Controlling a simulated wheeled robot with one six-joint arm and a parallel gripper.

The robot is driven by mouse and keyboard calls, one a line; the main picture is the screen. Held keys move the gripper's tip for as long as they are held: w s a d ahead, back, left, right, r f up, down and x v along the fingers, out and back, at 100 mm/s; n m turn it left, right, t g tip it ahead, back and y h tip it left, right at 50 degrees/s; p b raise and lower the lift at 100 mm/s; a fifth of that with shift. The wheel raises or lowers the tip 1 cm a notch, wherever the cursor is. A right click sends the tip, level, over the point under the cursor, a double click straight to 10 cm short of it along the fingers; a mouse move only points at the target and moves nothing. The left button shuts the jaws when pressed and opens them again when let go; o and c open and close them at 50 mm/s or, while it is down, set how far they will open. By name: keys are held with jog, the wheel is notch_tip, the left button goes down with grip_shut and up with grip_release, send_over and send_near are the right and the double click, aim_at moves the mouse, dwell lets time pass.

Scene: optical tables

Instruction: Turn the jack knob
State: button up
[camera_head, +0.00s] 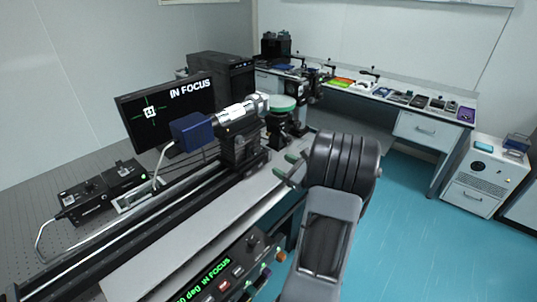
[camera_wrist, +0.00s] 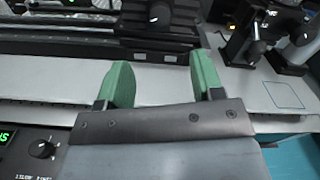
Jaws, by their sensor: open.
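A dark jack (camera_head: 238,148) stands on the rail, under the silver lens barrel and blue camera. My gripper (camera_head: 287,166) is to the right of the jack, above the grey bench edge. In the wrist view the green fingers of my gripper (camera_wrist: 162,70) are wide apart with nothing between them. The knob lies beyond the fingertips, roughly centred between them, and does not touch them.
A monitor (camera_head: 170,110) reading "IN FOCUS" stands behind the blue camera (camera_head: 193,130). A control panel (camera_head: 222,280) with buttons and a green display is at the near edge. The grey strip before the jack is clear.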

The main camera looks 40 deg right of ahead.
aim_at(257, 152)
jog(key=w+p, duration=0.1)
jog(key=w, duration=0.3)
jog(key=w+a+p, duration=0.1)
jog(key=w, duration=0.4)
jog(key=w+a+p, duration=0.1)
jog(key=w, duration=0.3)
jog(key=shift+w+a, duration=0.2)
jog(key=shift+w, duration=0.1)
jog(key=c, duration=0.9)
jog(key=shift+f+m+b, duration=0.15)
jog(key=shift+m+b, duration=0.15)
jog(key=shift+b, duration=0.3)
